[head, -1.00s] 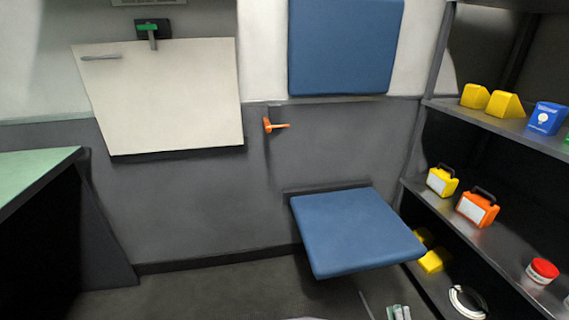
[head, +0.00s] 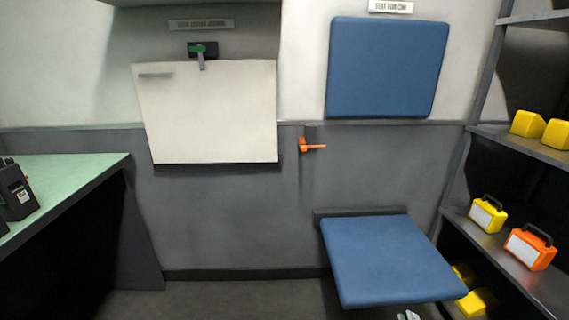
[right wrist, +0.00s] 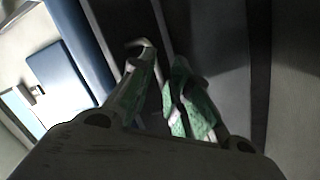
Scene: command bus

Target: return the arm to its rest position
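My right gripper (right wrist: 160,72) shows large in the right wrist view, with a gap between its green-padded fingers and nothing held between them. In the head view only a small piece of it (head: 408,315) shows at the bottom edge, in front of and below the blue fold-down seat (head: 385,260). The rest of my right arm is out of the head view. My left gripper is not in either view.
A green-topped desk (head: 80,175) with a black radio (head: 15,192) stands at the left. A shelf unit (head: 500,245) with yellow and orange lamps (head: 530,248) stands at the right. An orange handle (head: 311,146) is on the wall beside a white panel (head: 215,115). Floor (head: 230,297) between looks clear.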

